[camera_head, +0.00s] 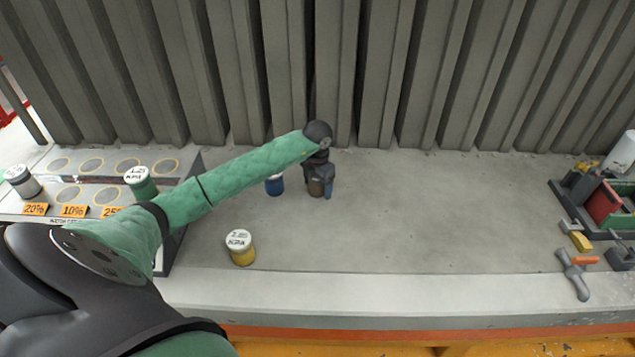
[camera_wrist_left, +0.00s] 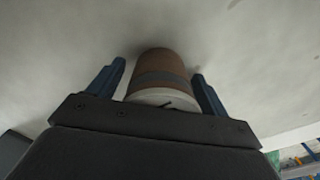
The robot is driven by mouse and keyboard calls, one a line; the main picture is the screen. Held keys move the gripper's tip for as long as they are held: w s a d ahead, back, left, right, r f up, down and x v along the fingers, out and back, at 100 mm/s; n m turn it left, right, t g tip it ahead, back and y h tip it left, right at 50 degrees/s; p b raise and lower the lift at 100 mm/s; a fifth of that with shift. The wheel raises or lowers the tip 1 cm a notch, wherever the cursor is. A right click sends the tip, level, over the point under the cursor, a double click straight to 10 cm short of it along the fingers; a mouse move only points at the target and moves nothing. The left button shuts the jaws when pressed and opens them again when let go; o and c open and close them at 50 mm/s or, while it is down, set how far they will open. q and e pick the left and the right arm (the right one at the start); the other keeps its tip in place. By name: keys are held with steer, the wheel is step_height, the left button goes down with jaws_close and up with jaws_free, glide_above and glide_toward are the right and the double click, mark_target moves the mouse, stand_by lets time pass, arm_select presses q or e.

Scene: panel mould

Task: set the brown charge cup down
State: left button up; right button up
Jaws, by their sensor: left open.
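The brown charge cup (camera_head: 316,187) stands on the concrete bench top near the middle, partly hidden by my gripper. My left gripper (camera_head: 319,190) is over it with its fingers on either side. In the left wrist view the brown cup (camera_wrist_left: 160,75), with a grey band and a pale lid, lies between the two blue fingers of the left gripper (camera_wrist_left: 161,80). Gaps show between the cup and both fingers, so the gripper is open around it. My right gripper is not in view.
A blue cup (camera_head: 274,185) stands close left of the brown one. A yellow cup (camera_head: 240,248) stands nearer the front. A rack (camera_head: 185,215) with a green cup (camera_head: 140,182) and a grey cup (camera_head: 22,181) is at left. The right-centre bench is clear.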

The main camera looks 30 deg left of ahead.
arm_select(q)
steer(key=shift+r, duration=0.1)
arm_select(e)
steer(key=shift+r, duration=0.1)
arm_select(q)
steer(key=shift+r, duration=0.35)
step_height(320, 180, up, 11)
steer(key=p, duration=0.3)
steer(key=shift+r+p, duration=0.15)
steer(key=shift+p, duration=0.2)
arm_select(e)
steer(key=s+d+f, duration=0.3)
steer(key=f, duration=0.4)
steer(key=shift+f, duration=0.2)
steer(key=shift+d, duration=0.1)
